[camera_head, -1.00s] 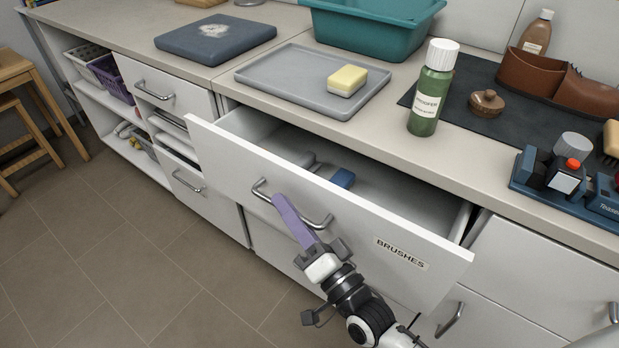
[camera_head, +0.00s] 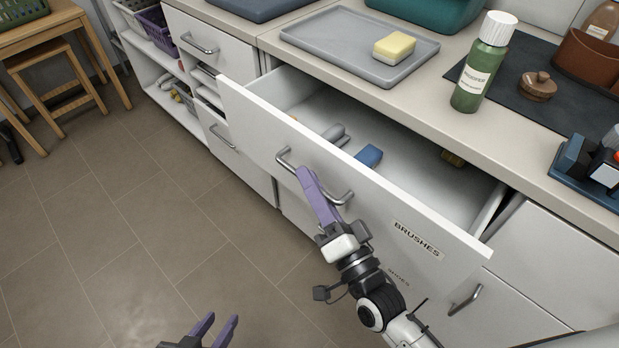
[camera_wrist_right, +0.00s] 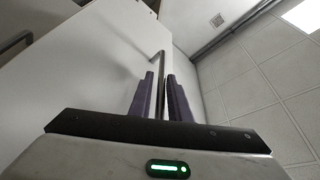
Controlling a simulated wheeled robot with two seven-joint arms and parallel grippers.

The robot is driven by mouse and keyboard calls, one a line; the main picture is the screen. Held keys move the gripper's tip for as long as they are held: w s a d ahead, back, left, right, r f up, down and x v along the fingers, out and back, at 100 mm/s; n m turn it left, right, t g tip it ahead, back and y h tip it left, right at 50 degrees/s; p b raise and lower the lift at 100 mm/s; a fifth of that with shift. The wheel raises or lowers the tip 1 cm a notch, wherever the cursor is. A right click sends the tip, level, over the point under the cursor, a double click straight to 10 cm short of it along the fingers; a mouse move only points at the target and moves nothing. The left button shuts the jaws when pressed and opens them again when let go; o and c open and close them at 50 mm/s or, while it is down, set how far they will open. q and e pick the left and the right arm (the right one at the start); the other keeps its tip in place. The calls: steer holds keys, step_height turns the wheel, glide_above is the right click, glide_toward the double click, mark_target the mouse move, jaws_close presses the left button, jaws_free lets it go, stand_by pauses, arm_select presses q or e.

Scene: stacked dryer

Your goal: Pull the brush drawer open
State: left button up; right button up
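The brush drawer (camera_head: 250,115), with a white front and a BRUSHES label (camera_head: 417,239), stands well out from the counter in the head view. Its inside shows. My left gripper (camera_head: 222,330) is at the bottom edge of the head view, fingers apart and empty, over the floor.
A blue brush-like item (camera_head: 368,157) and a grey item (camera_head: 336,134) lie in the drawer. Above, the counter holds a grey tray (camera_head: 310,42) with a yellow sponge (camera_head: 394,48) and a green bottle (camera_head: 482,70). The tiled floor (camera_head: 150,230) left of the drawer is clear.

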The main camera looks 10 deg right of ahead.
steer(key=p+v, duration=0.1)
steer(key=v, duration=0.8)
steer(key=shift+s, duration=0.25)
steer(key=shift+d+f, duration=0.1)
